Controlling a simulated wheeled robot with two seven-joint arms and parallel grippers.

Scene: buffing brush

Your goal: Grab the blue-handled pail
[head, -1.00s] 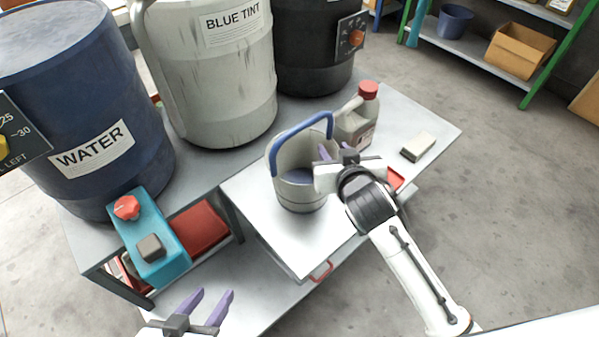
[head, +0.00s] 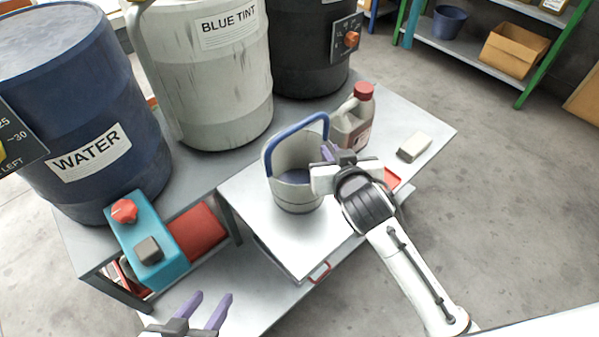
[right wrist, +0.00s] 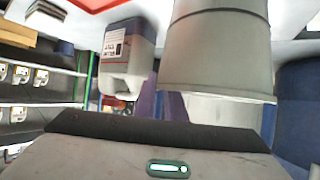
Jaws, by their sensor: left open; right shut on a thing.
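The blue-handled pail (head: 297,194) is a pale grey bucket with its blue handle (head: 293,130) raised. It stands upright on the light worktop, and it fills the upper right of the right wrist view (right wrist: 216,50). My right gripper (head: 329,153) is shut on the pail at its right side, near the handle's end. My own gripper body hides the exact grip point. My left gripper (head: 206,310) is open and empty at the bottom left, well apart from the pail.
A red-capped jug (head: 353,122) stands close behind the pail. Large drums, WATER (head: 85,110) and BLUE TINT (head: 215,85), stand behind. A teal control box (head: 150,243) is at the left. Open floor lies right.

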